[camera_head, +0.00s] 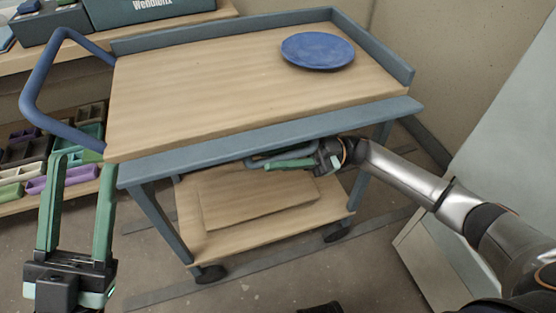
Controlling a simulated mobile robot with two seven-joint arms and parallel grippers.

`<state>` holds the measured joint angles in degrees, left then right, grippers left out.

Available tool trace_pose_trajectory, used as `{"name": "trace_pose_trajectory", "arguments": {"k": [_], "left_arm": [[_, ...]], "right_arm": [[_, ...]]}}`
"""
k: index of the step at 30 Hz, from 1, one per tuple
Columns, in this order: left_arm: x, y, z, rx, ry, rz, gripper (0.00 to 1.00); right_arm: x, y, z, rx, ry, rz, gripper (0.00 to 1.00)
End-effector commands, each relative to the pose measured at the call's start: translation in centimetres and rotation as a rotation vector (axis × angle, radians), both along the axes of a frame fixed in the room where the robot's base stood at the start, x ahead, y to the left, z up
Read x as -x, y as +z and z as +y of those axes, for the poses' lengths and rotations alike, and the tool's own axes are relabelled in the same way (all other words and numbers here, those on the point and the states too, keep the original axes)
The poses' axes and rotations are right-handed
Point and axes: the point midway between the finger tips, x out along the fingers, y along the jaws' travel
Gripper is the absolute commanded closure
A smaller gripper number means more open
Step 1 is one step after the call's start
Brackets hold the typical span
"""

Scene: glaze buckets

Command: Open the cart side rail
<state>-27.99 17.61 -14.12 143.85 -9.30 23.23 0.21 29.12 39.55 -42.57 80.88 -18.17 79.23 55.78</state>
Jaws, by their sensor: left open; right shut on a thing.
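The cart (220,85) has a wooden top deck with raised blue-grey rails along its far and right edges. Its near side rail (270,143) is a long blue-grey board along the front edge, tilted outward, with its broad face showing. A grey-blue handle loop (297,153) shows under the rail, right of its middle. My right gripper (283,161) reaches in from the right beneath the rail and is shut on this handle; the rail partly hides the grip. My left gripper (81,163) is open and empty, its green fingers pointing up, left of the cart.
A blue plate (318,50) lies on the deck near the far right. A blue push handle (38,85) sticks out at the cart's left. Shelves with coloured trays (85,135) stand behind it. A wooden board (257,205) lies on the cart's lower shelf (255,236).

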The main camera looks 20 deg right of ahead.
Motion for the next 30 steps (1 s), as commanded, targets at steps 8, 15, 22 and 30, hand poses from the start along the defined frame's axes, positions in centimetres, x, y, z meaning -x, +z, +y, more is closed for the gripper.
{"name": "trace_pose_trajectory", "arguments": {"k": [8, 15, 22, 30], "left_arm": [[0.06, -0.58, -0.21, -0.013, -0.007, 0.000, 0.50], [0.06, -0.56, -0.24, -0.014, -0.007, -0.001, 0.50], [0.06, -0.54, -0.25, -0.013, -0.006, -0.001, 0.50], [0.03, -0.48, -0.19, -0.009, -0.004, -0.001, 0.50]], "right_arm": [[0.02, -0.23, -0.03, 0.000, 0.003, -0.034, 1.00], [0.02, -0.19, -0.04, 0.000, 0.003, -0.034, 1.00], [0.00, -0.16, -0.02, 0.000, 0.002, -0.033, 0.68], [-0.06, -0.15, -0.09, -0.002, 0.001, -0.034, 0.68]]}}
